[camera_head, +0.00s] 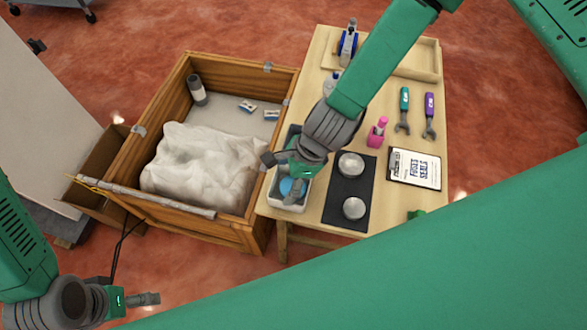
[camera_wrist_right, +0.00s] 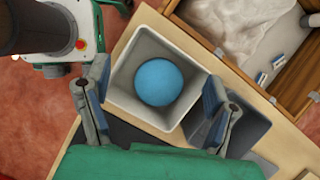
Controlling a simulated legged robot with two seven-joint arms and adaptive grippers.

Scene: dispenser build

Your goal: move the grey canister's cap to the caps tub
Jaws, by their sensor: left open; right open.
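My right gripper (camera_head: 285,178) is open above a small pale square tub (camera_head: 289,206) at the table's near left corner. In the right wrist view its fingers (camera_wrist_right: 157,78) stand apart, on either side of the tub (camera_wrist_right: 119,84). A round blue piece, perhaps a cap (camera_wrist_right: 159,82), lies inside the tub; nothing shows gripped. Two round silver tops (camera_head: 351,165) (camera_head: 354,208) sit on a black mat (camera_head: 345,188); I cannot tell which belongs to the grey canister. A grey canister-like cylinder with a pale band (camera_head: 197,90) stands in the wooden crate. My left gripper (camera_head: 150,299) is open at lower left, away from the table.
The wooden crate (camera_head: 240,235) holds a white crumpled bag (camera_head: 197,165). On the table are a pink bottle (camera_head: 377,131), green (camera_head: 403,110) and purple (camera_head: 429,115) wrenches, a "FUSES SEALS" clipboard (camera_head: 415,169) and a wooden tray (camera_head: 437,62). A dark container (camera_wrist_right: 236,125) adjoins the tub.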

